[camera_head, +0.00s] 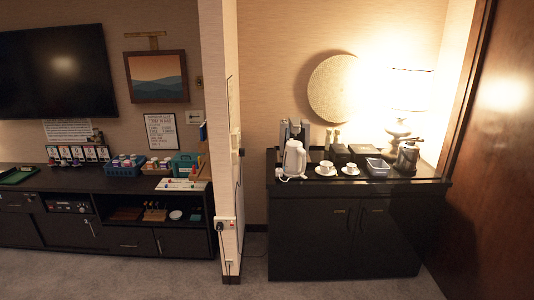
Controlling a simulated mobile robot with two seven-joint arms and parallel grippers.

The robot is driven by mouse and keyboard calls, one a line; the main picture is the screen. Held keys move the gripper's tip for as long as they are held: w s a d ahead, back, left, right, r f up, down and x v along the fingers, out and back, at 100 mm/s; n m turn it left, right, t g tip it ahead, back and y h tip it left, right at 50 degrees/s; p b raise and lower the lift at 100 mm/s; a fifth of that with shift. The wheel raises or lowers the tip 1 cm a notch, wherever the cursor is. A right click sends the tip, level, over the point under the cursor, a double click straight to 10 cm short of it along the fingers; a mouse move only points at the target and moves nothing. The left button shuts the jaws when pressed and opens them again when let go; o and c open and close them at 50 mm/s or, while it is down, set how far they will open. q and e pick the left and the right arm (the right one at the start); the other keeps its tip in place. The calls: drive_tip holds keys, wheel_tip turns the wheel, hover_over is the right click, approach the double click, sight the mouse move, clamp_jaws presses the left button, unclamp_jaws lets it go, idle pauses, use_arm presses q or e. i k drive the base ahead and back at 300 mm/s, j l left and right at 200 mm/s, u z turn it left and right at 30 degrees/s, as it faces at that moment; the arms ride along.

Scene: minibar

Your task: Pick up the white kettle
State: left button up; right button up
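The white kettle (294,158) stands upright near the left end of the dark minibar cabinet (340,236), in an alcove right of the middle of the head view. Its base area is small in the picture, and a white item or cord lies at its lower left. A dark appliance (305,130) stands right behind it and is partly hidden. Neither of my grippers shows in the head view. The cabinet is some distance away across the floor.
White cups on saucers (325,168), a grey tray (377,167) and a dark pot (407,157) share the cabinet top. A lit lamp (408,100) stands behind. A partition wall (219,120) is left, a wooden panel (495,150) right. Carpet (330,289) in front is clear.

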sight(295, 161)
drive_tip(key=i+z, duration=0.1)
drive_tip(key=i, duration=0.65)
drive_tip(key=i+j+z, duration=0.1)
drive_tip(key=i, duration=0.6)
drive_tip(key=i+j+z, duration=0.1)
drive_tip(key=i+j, duration=0.15)
drive_tip(key=i, duration=0.5)
drive_tip(key=i+j+z, duration=0.25)
drive_tip(key=i+z, duration=0.2)
drive_tip(key=i+j+z, duration=0.95)
drive_tip(key=k, duration=0.05)
